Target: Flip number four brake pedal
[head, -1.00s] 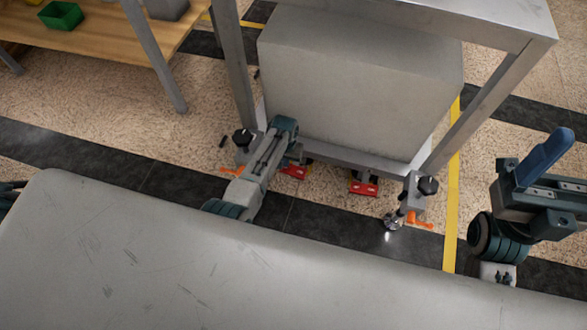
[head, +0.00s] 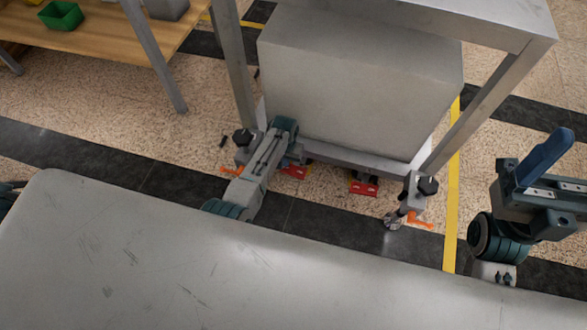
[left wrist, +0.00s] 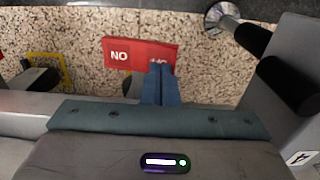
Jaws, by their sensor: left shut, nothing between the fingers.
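In the head view two red pedals show low under the grey box of the metal frame, a left one (head: 295,172) and a right one (head: 363,188). In the left wrist view a red plate (left wrist: 140,54) reads "NO"; the rest of its lettering is partly covered, so I cannot read its number. My left gripper (left wrist: 160,85) is shut and empty, its blue fingers in front of the right part of that plate. I cannot tell whether they touch it. In the head view its fingertips are hidden behind its own body. My right gripper (head: 545,158) is at the right edge, away from the pedals.
The metal frame (head: 485,115) holds a large grey box (head: 355,90). Orange levers show by its left leg (head: 231,170) and right leg (head: 420,223), with a caster (head: 392,221) by the right. A wooden bench (head: 100,40) stands at the back left.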

